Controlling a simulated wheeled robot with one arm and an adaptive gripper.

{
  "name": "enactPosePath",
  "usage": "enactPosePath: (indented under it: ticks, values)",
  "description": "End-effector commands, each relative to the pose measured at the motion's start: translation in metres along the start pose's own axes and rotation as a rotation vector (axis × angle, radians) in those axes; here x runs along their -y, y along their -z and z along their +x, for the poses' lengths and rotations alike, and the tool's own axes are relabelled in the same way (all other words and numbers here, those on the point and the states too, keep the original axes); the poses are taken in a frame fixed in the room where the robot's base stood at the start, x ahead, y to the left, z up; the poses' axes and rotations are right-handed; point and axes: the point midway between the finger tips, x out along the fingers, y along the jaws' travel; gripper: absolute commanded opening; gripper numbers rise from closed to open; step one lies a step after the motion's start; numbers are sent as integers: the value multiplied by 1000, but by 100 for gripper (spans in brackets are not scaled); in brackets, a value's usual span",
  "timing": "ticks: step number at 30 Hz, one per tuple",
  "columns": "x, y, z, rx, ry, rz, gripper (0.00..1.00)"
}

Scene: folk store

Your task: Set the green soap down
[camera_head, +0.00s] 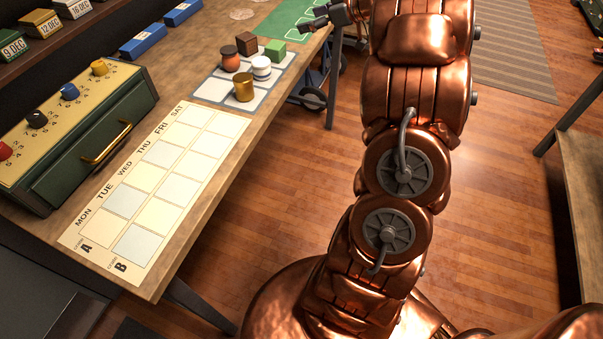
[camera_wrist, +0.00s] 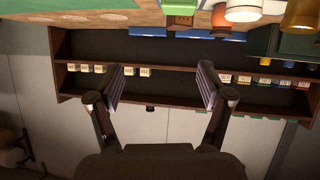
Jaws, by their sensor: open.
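The green soap (camera_head: 275,50) is a small green block at the far right corner of a grey-and-white gridded mat (camera_head: 211,92) on the workbench. A green block face, likely the same soap, shows at the top edge of the wrist view (camera_wrist: 187,7). My gripper (camera_head: 313,22) is just beyond and right of the soap, near the bench edge, apart from it. In the wrist view my gripper (camera_wrist: 160,78) has its fingers spread wide with nothing between them. The soap's underside contact is too small to judge in detail.
Beside the soap are a brown block (camera_head: 246,43), an orange jar (camera_head: 230,60), a white jar (camera_head: 261,69) and a gold jar (camera_head: 243,88). A green mat (camera_head: 288,20) lies beyond. A calendar sheet (camera_head: 160,180) and a green knobbed box (camera_head: 85,130) are nearer. Shelves (camera_wrist: 150,68) show behind.

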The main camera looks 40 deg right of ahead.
Motion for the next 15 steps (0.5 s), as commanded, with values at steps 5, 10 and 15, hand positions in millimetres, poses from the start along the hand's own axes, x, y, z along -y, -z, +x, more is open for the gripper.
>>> enactPosePath:
  ticks: [5,10,15]
  values:
    - [-22,69,9,-50,-253,-88,79]
    - [-34,112,-4,-54,-505,-101,79]
    - [-26,126,-27,2,-711,-47,79]
